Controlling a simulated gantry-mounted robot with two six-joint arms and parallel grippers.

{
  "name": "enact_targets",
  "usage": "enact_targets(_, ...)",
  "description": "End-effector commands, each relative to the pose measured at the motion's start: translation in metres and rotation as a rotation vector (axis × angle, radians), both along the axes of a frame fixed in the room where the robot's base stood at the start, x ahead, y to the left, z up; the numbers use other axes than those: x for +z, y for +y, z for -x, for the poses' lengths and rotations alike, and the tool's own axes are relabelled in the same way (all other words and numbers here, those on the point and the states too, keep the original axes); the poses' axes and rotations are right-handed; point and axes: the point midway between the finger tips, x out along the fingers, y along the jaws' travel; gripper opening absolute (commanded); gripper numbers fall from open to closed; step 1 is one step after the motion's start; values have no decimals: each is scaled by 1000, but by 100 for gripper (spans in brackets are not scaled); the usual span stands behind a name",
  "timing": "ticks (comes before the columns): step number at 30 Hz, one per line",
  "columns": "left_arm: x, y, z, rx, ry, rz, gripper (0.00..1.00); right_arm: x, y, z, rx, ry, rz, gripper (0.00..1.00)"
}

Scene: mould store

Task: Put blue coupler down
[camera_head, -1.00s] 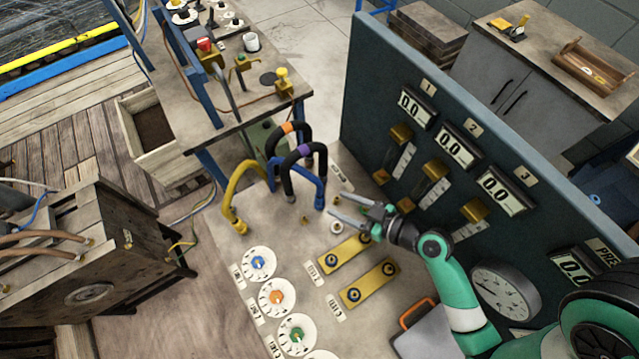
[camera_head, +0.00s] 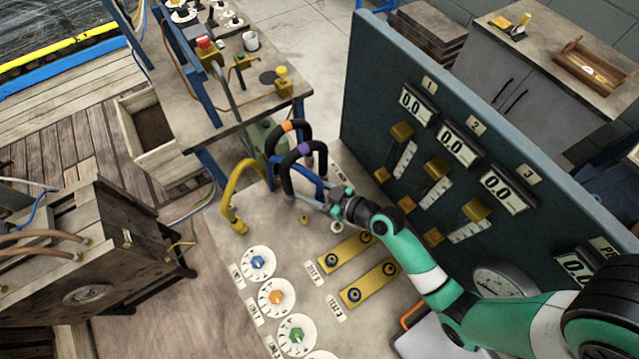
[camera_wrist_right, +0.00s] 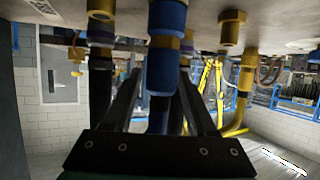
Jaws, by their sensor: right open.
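The blue coupler is the thick blue sleeve with a brass ring on the end of a blue hose (camera_head: 308,184). In the right wrist view the blue coupler (camera_wrist_right: 163,72) stands in the middle, its end up against the pale bench surface, which is at the top of that picture. My right gripper (camera_head: 318,199) is open at the hose's near end. In the wrist view its two dark fingers (camera_wrist_right: 158,92) lie either side of the blue coupler and hose. I cannot tell whether either finger touches it. My left gripper is not in view.
Black hoses with orange (camera_head: 287,126) and purple (camera_head: 304,150) bands arch close by. A yellow hose (camera_head: 236,190) stands to the left. A brass fitting (camera_head: 304,219) and yellow bars (camera_head: 345,252) are in front. The gauge panel (camera_head: 400,90) rises at the right.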

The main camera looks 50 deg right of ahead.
Motion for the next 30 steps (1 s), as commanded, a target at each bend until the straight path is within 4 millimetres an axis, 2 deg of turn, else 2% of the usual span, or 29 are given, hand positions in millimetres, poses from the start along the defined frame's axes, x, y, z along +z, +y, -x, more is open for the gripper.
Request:
enact_targets(2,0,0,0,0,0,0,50,0,0,0,0,0,0,55)
enact_targets(11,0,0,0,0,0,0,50,0,0,0,0,0,0,1)
enact_targets(24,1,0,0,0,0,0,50,2,0,0,0,-1,0,0)
enact_targets(30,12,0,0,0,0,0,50,15,2,-1,5,-1,0,0)
